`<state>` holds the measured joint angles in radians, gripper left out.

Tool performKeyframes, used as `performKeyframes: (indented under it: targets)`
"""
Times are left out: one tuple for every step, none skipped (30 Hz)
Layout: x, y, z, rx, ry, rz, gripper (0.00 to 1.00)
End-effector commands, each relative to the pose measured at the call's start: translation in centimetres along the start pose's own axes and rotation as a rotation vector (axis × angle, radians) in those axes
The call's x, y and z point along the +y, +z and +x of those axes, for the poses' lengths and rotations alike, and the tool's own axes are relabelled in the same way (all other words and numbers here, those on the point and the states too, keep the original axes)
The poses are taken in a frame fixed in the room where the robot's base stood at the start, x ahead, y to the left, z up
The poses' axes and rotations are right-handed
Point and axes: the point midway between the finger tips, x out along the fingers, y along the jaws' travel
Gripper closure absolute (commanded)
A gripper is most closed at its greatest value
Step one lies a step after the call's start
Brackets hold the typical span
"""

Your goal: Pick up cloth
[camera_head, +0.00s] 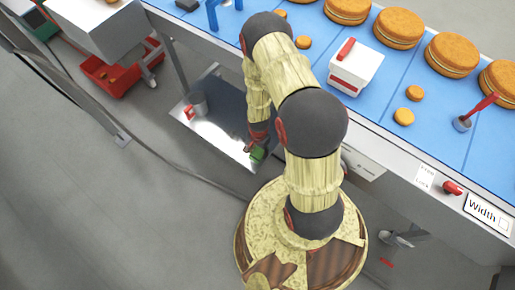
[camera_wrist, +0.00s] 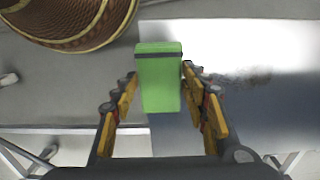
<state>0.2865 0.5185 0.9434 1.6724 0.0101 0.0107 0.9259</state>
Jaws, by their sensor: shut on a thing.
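The cloth (camera_wrist: 159,85) shows in the wrist view as a green, folded block with a dark band near its top. My gripper (camera_wrist: 159,76) is shut on it, with one orange and grey finger at each side. In the head view the cloth (camera_head: 258,154) is a small green patch at the end of my arm. It is over the right part of the metal shelf (camera_head: 215,135) below the conveyor. I cannot tell how far above the shelf it is. My arm hides part of the shelf.
A grey cup with a red part (camera_head: 197,104) stands on the shelf's left side. A dark smudge (camera_wrist: 240,78) marks the shelf. The blue conveyor (camera_head: 440,140) above carries large filled rounds (camera_head: 398,27) and a white box (camera_head: 355,68). A red crate (camera_head: 115,75) is at the upper left.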

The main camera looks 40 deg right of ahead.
Motion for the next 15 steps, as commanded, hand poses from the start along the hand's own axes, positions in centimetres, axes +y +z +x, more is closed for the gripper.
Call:
performKeyframes:
  targets:
    - [0.6, 0.7, -1.9, 0.002, -0.002, 0.000, 0.85]
    - [0.9, 1.0, -2.6, 0.003, -0.004, 0.000, 0.85]
    - [1.4, 1.5, -3.2, 0.003, -0.004, -0.001, 0.85]
    - [1.7, 1.8, -3.8, 0.003, -0.004, -0.001, 0.85]
    - [2.1, 2.2, -4.2, 0.003, -0.003, -0.002, 0.85]
    - [3.1, 3.2, -4.5, 0.000, 0.000, -0.002, 0.85]
    - [3.6, 3.6, -4.9, 0.001, -0.001, -0.002, 0.85]
    - [4.2, 4.2, -5.1, 0.000, 0.001, -0.003, 0.85]
    - [4.7, 4.8, -5.5, 0.001, -0.001, -0.002, 0.85]
    - [5.2, 5.2, -5.8, 0.001, -0.001, -0.002, 0.85]
    - [5.5, 5.6, -6.0, 0.001, -0.002, -0.002, 0.85]
    - [6.0, 6.1, -6.2, 0.001, -0.001, -0.002, 0.85]
    - [6.4, 6.5, -6.4, 0.001, -0.001, -0.002, 0.85]
    - [6.7, 6.7, -6.6, 0.001, -0.002, -0.002, 0.85]
    - [7.0, 7.1, -6.8, 0.002, -0.002, -0.002, 0.85]
